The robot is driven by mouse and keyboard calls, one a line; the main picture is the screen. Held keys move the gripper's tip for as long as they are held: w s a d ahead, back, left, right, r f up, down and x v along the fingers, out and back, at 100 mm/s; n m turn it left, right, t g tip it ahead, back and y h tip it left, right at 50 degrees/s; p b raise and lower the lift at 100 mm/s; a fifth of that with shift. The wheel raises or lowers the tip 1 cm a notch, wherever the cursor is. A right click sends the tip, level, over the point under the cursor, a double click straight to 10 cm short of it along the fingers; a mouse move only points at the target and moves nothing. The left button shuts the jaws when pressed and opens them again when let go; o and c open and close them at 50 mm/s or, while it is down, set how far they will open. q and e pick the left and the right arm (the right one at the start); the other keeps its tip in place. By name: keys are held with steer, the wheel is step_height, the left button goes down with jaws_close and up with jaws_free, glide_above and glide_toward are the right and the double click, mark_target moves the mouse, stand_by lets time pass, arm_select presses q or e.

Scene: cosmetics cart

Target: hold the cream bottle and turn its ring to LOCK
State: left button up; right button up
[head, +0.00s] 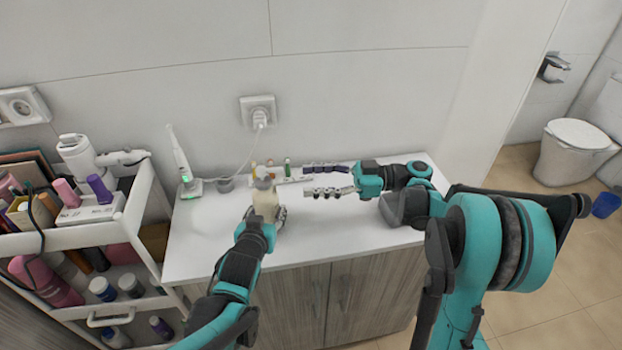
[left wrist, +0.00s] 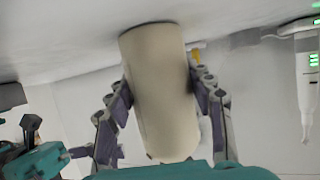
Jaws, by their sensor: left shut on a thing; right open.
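The cream bottle (head: 265,203) is a pale beige cylinder with a lighter top, standing on the white cabinet top. My left gripper (head: 266,218) is shut on it. In the left wrist view the bottle (left wrist: 160,90) sits between the two fingers of the left gripper (left wrist: 163,100). My right gripper (head: 328,180) is open and empty, to the right of the bottle, with its fingers pointing left towards it. The bottle's ring and any LOCK mark are too small to make out in the head view and do not show in the left wrist view.
An electric toothbrush (head: 181,160) on a lit charger stands at the back left of the cabinet top (head: 215,255). Small bottles (head: 287,167) stand behind the cream bottle. A wall socket (head: 258,108) has a cable hanging down. A crowded white cart (head: 140,205) is at the left.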

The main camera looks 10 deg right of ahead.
arm_select(q)
steer(key=o, duration=1.6)
